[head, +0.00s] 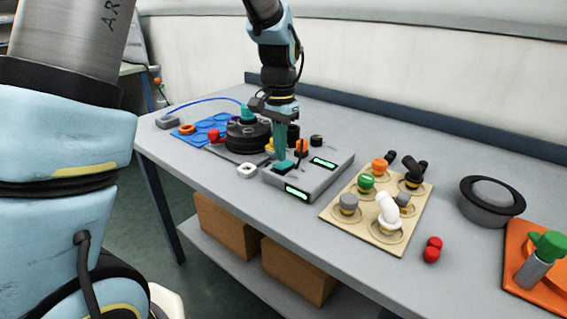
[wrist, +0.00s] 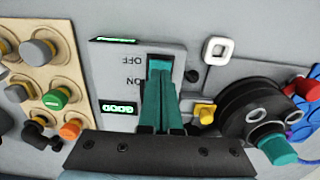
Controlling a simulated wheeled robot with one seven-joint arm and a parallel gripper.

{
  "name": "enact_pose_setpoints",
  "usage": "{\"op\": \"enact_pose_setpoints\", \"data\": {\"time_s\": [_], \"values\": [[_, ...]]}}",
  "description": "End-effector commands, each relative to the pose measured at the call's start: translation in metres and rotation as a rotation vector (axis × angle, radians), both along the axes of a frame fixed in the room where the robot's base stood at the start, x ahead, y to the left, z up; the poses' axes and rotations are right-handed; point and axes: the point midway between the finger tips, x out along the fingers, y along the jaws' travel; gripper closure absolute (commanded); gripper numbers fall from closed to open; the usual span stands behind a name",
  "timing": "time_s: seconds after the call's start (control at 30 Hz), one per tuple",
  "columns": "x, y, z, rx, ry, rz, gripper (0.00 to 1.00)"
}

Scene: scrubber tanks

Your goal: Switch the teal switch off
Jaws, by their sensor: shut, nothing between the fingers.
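The teal switch (head: 284,168) is on top of a grey switch box (head: 325,178), at its left end in the head view. In the wrist view, the teal switch (wrist: 160,63) shows at the tips of my fingers, beside the "OFF" lettering, with "ON" nearer my gripper. My gripper (head: 287,154) points down at the switch with its teal fingers together and nothing between them. The fingertips (wrist: 160,78) are at or just above the switch; I cannot tell if they touch. The fingers hide part of the switch.
Two green displays (head: 297,191) are lit on the box. An orange-and-black knob (head: 301,147) stands behind the fingers. A black round tank part (head: 247,137) is at left, a beige board with several knobs (head: 335,215) at right. A white square ring (head: 246,170) lies left of the box.

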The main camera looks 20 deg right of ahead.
Motion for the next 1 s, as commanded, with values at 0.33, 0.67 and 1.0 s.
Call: {"op": "enact_pose_setpoints", "data": {"time_s": [0.33,0.67,1.0], "values": [[0.0,0.0,-0.001,0.0,0.0,0.0,1.0],[0.0,0.0,-0.006,0.001,0.0,0.0,1.0],[0.0,0.0,-0.011,0.001,0.0,0.0,1.0]]}}
